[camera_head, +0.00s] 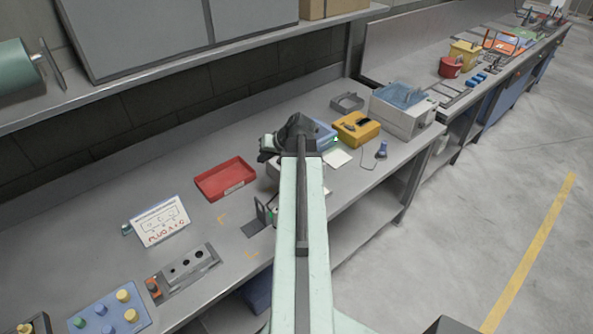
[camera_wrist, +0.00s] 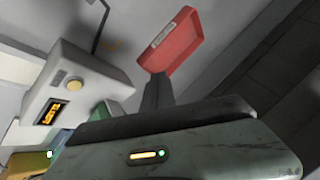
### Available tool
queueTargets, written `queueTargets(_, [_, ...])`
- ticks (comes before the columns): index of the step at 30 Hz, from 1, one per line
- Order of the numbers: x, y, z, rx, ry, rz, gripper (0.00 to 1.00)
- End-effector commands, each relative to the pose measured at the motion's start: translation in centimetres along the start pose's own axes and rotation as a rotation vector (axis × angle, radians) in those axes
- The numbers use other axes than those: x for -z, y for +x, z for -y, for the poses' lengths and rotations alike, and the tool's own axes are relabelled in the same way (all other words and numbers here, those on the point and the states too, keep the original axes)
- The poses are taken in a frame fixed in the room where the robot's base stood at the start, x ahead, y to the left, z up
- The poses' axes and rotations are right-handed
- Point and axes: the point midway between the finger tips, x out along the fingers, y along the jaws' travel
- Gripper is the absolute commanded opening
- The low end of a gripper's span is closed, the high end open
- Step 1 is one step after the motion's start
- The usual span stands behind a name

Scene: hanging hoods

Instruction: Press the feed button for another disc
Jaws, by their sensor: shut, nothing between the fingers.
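A pale grey box (camera_wrist: 75,85) with a round yellowish button (camera_wrist: 74,84) and a lit orange display (camera_wrist: 48,113) is at the left of the wrist view. In the head view the box (camera_head: 273,171) is mostly hidden behind my arm. My gripper (camera_wrist: 158,78) is shut and empty, to the right of the box in the wrist view, with its tip apart from the button. In the head view my gripper (camera_head: 268,150) is mostly hidden by the wrist. No disc can be made out for certain.
A red tray (camera_head: 226,180) lies on the bench (camera_head: 190,215), left of my arm. A small dark stand (camera_head: 262,211) is close beside the arm.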

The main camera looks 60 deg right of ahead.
Motion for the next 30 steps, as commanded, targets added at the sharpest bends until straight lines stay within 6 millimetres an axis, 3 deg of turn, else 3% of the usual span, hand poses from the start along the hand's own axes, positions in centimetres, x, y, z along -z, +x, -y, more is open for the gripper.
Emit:
queueTargets(1, [1.1, -1.7, -2.7, -0.004, 0.036, -0.045, 0.00])
queueTargets(3, [2.1, -3.6, -5.4, -0.007, 0.072, -0.099, 0.00])
queueTargets(6, [3.0, -5.5, -8.2, -0.011, 0.105, -0.153, 0.00])
queueTargets(9, [3.4, -6.6, -9.6, -0.012, 0.123, -0.182, 0.00])
queueTargets(22, [3.4, -6.7, -10.0, -0.014, 0.127, -0.189, 0.00])
queueTargets(30, [2.3, -4.8, -11.2, -0.014, 0.127, -0.189, 0.00])
